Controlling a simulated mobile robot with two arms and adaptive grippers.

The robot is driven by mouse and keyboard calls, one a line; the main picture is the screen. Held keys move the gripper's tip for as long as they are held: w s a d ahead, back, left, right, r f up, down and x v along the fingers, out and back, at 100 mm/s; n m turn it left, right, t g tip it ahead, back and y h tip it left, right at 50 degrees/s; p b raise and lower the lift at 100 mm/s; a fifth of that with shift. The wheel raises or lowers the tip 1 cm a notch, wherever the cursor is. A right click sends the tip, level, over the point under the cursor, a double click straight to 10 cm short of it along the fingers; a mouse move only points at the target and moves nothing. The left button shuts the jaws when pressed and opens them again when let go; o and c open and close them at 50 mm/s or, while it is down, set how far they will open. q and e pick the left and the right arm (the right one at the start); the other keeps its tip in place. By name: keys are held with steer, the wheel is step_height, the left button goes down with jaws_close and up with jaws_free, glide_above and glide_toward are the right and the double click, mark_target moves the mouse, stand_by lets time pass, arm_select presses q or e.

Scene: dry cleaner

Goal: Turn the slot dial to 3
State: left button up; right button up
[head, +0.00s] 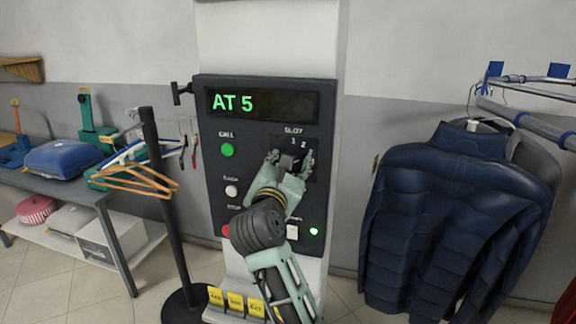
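The dark control panel (212,150) stands on a pale column in front of me. Its screen (262,103) reads "AT 5" in green. The slot dial (289,161) sits below the word "SLOT"; the numbers 1 and 2 show above it, and the rest of its scale is hidden. My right gripper (288,160) is at the dial, with its fingers on either side of the dark knob. The gripper covers most of the knob, so I cannot tell whether the fingers press on it or where its pointer is. My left gripper is out of view.
A green call button (228,150), a white button (231,191) and a red stop button (226,231) line the panel's left side. A black stand (165,210) with hangers is close on the left. A dark blue jacket (440,220) hangs from a rail at right. Yellow tags (236,302) are below.

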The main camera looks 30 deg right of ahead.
steer(key=shift+s, duration=0.1)
steer(key=v, duration=0.7)
steer(key=shift+a, duration=0.15)
steer(key=shift+f, duration=0.1)
stand_by(0.4)
